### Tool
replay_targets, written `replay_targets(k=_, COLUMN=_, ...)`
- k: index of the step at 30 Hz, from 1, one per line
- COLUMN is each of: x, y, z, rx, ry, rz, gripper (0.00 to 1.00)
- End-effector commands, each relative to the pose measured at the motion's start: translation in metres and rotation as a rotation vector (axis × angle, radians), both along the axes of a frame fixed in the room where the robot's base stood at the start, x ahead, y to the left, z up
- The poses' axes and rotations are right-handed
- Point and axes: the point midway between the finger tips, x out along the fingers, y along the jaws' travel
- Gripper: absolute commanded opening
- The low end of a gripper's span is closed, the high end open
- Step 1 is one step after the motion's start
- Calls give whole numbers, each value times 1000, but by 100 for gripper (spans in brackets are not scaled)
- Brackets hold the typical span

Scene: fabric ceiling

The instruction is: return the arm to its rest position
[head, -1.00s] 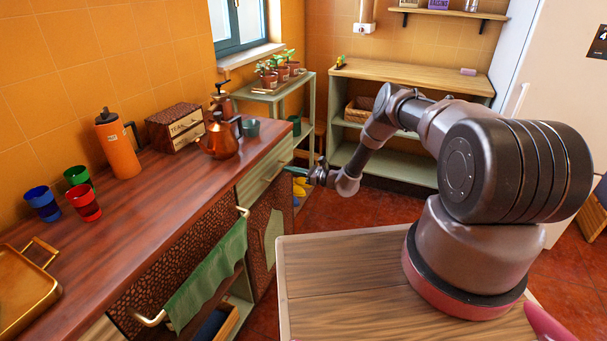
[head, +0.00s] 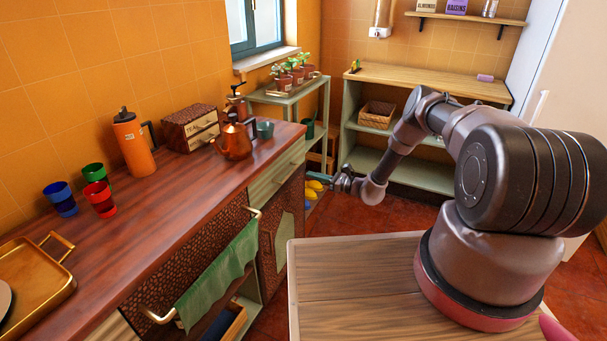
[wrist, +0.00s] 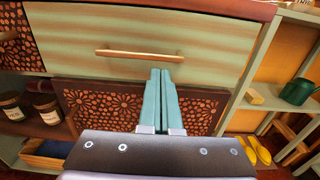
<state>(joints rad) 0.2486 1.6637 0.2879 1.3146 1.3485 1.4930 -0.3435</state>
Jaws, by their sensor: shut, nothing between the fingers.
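My gripper (head: 340,178) is at the end of my arm, in front of the right end of the wooden counter's cabinet in the head view. In the wrist view its two pale teal fingers (wrist: 161,100) are together with nothing between them. They point at the green drawer front (wrist: 70,40) with its wooden bar handle (wrist: 138,53), and the handle lies just above the fingertips in the picture. I cannot tell the exact gap to the drawer. The drawer looks closed. My arm is stretched out from its base, bent at the elbow.
The counter (head: 160,215) holds a copper kettle (head: 234,142), an orange flask (head: 133,145), cups and a gold tray (head: 45,285). A green towel (head: 218,277) hangs from a rail on the cabinet front. Shelves (head: 420,172) stand behind my arm. Red floor is open between.

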Motion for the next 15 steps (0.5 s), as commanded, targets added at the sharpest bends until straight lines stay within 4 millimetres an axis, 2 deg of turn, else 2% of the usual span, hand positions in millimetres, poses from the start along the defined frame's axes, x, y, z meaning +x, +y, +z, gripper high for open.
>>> replay_targets(k=1, x=-4, y=-11, z=0, rx=0, ry=1, rz=-4, gripper=0)
replay_targets(k=6, x=-19, y=-35, z=0, rx=0, ry=1, rz=-3, gripper=0)
replay_targets(k=11, x=-25, y=-45, z=2, rx=-5, ry=-2, rz=2, gripper=0)
replay_targets(k=13, x=-24, y=-46, z=11, rx=-15, ry=-12, rz=20, gripper=0)
replay_targets(k=15, x=-21, y=-44, z=28, rx=-37, ry=-33, rz=52, gripper=0)
